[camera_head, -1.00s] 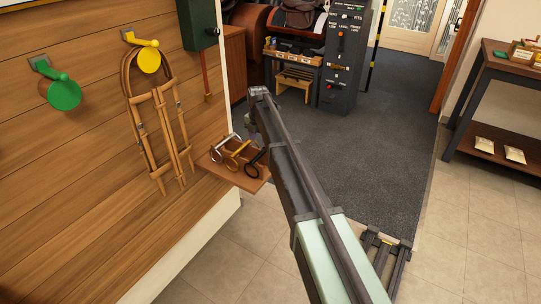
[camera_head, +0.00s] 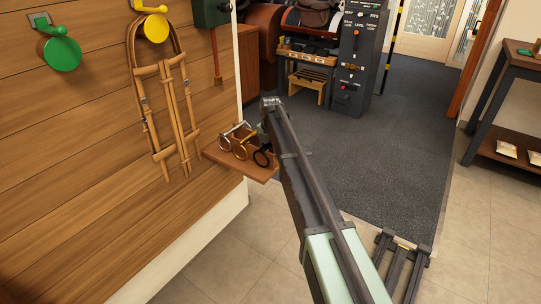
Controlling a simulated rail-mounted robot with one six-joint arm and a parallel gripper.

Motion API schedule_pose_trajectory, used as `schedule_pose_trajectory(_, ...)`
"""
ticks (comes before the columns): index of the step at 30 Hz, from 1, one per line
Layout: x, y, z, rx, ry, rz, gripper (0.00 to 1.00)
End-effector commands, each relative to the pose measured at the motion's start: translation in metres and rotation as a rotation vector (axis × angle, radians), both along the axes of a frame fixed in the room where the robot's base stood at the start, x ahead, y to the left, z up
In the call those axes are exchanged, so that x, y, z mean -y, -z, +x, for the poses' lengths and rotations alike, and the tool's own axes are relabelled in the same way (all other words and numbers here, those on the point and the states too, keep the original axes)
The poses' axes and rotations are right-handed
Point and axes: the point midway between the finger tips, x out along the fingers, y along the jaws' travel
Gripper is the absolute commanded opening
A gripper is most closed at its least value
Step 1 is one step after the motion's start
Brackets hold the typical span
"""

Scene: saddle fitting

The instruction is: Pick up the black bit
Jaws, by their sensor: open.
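The black bit (camera_head: 263,156) is at the right end of a small wooden shelf (camera_head: 228,164) fixed to the plank wall. A gold bit (camera_head: 242,150) and a silver bit (camera_head: 226,142) sit to its left on the same shelf. My gripper (camera_head: 270,103) is at the far end of my arm, above and beyond the shelf in the picture. It is small and seen from behind, so the gap between its fingers is hard to make out. It is apart from the black bit, and nothing shows in it.
A bridle (camera_head: 168,100) hangs on the wall from a yellow hook (camera_head: 155,27), beside a green one (camera_head: 62,53). A dark control panel (camera_head: 357,55) and a small wooden stool (camera_head: 308,85) stand behind. The dark carpet (camera_head: 390,140) is clear. A side table (camera_head: 510,90) stands at right.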

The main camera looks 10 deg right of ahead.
Motion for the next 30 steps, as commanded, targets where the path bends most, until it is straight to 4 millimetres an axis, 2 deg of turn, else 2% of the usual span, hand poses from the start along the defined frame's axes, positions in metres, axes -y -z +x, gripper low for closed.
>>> schedule_pose_trajectory(4,0.0,-0.003,0.0,0.0,0.0,0.0,0.49)
schedule_pose_trajectory(12,0.0,-0.003,0.0,0.0,0.0,0.0,0.08)
schedule_pose_trajectory(14,0.0,-0.003,0.0,0.0,0.0,0.0,0.0)
schedule_pose_trajectory(25,0.0,-0.005,0.0,0.0,0.0,0.0,0.0)
schedule_pose_trajectory(30,0.0,-0.019,0.0,0.0,0.0,0.0,0.0)
